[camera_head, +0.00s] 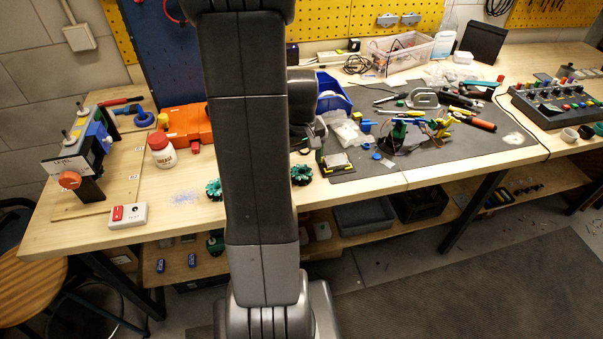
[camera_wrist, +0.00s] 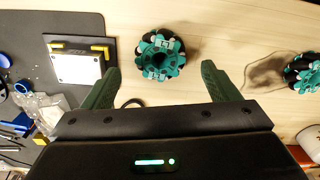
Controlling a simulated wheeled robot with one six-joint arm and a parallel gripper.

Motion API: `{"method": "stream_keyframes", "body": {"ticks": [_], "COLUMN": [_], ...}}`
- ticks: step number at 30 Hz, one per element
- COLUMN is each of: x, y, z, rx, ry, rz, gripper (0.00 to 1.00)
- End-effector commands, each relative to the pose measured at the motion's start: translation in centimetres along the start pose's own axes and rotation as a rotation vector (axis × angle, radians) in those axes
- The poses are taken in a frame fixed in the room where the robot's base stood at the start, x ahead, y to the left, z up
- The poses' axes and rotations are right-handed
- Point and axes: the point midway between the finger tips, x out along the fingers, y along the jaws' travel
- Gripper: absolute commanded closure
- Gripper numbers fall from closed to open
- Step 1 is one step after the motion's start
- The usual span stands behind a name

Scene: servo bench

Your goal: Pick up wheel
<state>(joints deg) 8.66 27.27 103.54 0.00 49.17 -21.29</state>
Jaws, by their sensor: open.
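Two green-and-black wheels with rollers lie on the light wood bench. One wheel (camera_head: 302,175) is just right of my arm in the head view. In the wrist view this wheel (camera_wrist: 161,54) is at top centre, ahead of and between my fingertips and apart from both. The other wheel (camera_head: 214,189) is left of my arm and partly hidden by it. It also shows at the right edge of the wrist view (camera_wrist: 303,72). My gripper (camera_wrist: 160,72) is open and empty, its green fingers spread wide. In the head view my arm hides most of it.
A white plate in a black-and-yellow holder (camera_wrist: 78,66) sits left of my left finger, on the dark mat's edge. Blue parts and clear bags lie near it. A white jar with a red lid (camera_head: 162,150) and an orange box (camera_head: 190,127) stand left of my arm.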

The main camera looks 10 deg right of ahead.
Motion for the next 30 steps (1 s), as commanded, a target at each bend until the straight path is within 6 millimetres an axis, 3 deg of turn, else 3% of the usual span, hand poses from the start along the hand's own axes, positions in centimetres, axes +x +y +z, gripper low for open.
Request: {"method": "stream_keyframes", "body": {"ticks": [6,16,24,30], "x": [2.7,3.2,3.2,3.2], "y": [-0.1,-0.1,-0.1,-0.1], "z": [0.1,0.1,0.1,0.1], "rx": [0.000,0.000,0.000,0.000], "ry": [-0.003,0.000,0.000,0.000], "rz": [-0.001,0.000,0.000,0.000], "gripper": [0.18,0.18,0.71,0.72]}}
